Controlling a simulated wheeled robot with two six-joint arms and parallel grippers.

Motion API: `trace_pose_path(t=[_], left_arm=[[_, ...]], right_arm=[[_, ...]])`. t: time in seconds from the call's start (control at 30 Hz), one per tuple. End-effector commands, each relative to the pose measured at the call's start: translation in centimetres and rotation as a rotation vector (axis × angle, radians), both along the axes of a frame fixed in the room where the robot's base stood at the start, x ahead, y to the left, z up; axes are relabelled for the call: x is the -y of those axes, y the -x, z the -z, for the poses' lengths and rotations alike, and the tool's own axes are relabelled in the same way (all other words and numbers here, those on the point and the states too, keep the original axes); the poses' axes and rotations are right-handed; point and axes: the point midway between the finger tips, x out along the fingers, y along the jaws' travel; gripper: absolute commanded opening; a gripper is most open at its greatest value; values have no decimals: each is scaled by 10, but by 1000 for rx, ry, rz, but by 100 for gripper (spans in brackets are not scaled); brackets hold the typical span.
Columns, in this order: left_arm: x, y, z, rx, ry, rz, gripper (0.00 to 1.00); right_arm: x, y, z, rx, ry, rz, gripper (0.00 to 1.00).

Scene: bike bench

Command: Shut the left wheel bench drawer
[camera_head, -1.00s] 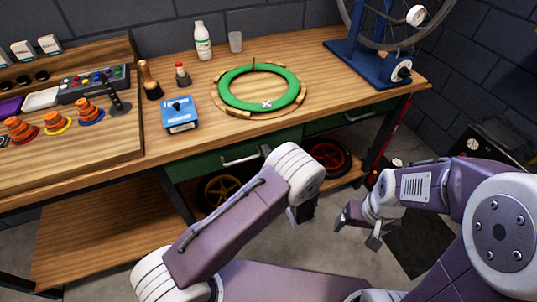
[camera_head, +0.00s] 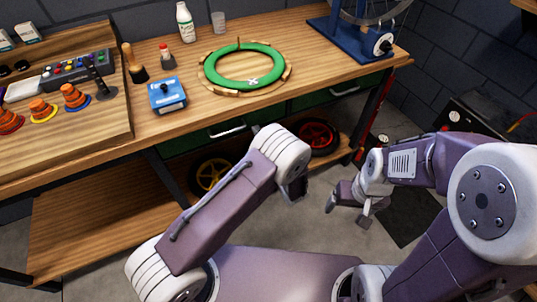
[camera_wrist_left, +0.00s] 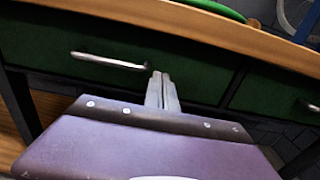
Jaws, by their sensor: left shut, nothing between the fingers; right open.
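The left wheel bench drawer (camera_head: 190,142) has a green front under the bench top, with a pale bar handle (camera_head: 227,132). In the left wrist view its front (camera_wrist_left: 50,45) and handle (camera_wrist_left: 108,61) show close up. I cannot tell for sure whether it stands slightly out or flush. My left gripper (camera_wrist_left: 161,76) is shut and empty, its fingertips at the drawer front, just right of the handle; contact is unclear. In the head view my own wrist mostly hides it. My right gripper (camera_head: 348,210) is open and empty, off to the right, away from the bench.
A second green drawer (camera_head: 335,92) is to the right. The bench top holds a green ring (camera_head: 244,82), a blue box (camera_head: 167,95), bottles and a blue wheel stand (camera_head: 345,38). Wheels (camera_head: 212,176) sit on the lower shelf. A bench leg (camera_head: 372,115) stands at the right.

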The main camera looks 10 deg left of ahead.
Motion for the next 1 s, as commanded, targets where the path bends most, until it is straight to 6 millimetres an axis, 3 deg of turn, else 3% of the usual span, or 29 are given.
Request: trace_pose_path(t=[0.2,0.4,0.8,0.9,0.97,1.0], left_arm=[[30,46,0,-5,-4,9,0],[47,74,1,-5,-3,5,0],[49,80,2,-5,-3,3,0],[37,81,0,-16,18,-43,0],[11,85,-4,-39,71,-145,0],[-16,92,-5,-62,130,-251,0]], right_arm=[[0,-1,-7,2,0,0,82],[0,-1,-9,2,0,0,82],[0,-1,-9,2,0,0,82],[0,-1,-9,2,0,0,82],[0,-1,-9,2,0,0,82],[0,-1,-9,2,0,0,82]])
